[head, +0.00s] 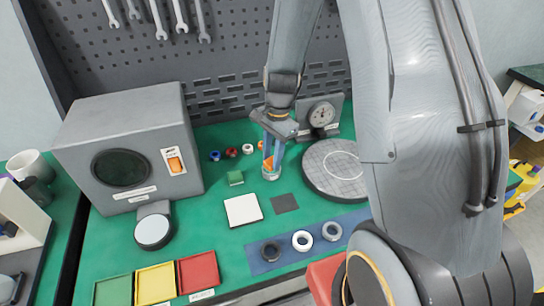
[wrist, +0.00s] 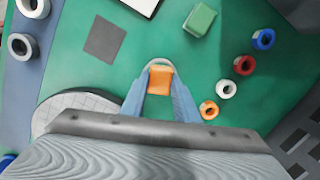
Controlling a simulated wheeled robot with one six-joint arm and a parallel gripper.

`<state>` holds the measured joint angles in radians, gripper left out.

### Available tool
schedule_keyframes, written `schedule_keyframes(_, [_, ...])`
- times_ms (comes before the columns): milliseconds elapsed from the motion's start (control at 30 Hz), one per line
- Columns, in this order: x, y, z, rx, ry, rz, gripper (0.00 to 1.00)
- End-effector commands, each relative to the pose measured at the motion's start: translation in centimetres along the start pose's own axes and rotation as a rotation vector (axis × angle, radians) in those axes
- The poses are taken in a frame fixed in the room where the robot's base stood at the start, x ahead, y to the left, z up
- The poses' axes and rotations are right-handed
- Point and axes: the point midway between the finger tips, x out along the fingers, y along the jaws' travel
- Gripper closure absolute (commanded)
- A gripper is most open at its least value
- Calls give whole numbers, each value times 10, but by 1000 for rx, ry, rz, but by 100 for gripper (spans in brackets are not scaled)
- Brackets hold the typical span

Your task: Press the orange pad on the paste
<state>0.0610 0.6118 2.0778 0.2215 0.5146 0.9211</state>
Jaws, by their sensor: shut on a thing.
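My gripper (head: 270,155) points down over the green bench mat, between the grey box and the round grey disc. Its two blue fingers are shut on the orange pad (wrist: 160,80), which shows between them in the wrist view and in the head view (head: 268,163). A pale, round-rimmed thing (wrist: 160,63) shows just past the pad, low at the fingertips; its lower part is hidden by the pad and fingers. I cannot tell whether the pad touches it. I cannot make out the paste for sure.
A green block (head: 235,178), white square (head: 243,209) and dark square (head: 285,203) lie left and in front. Small coloured rings (wrist: 245,65) lie close by. A round grey disc (head: 325,185), a dial gauge (head: 322,115) and a grey box (head: 125,140) stand around.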

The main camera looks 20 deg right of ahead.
Motion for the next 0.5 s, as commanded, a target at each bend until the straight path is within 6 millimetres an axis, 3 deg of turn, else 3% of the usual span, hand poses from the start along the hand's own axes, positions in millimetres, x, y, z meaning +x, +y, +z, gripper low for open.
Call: schedule_keyframes(500, [-6,1,1,0,-1,2,90])
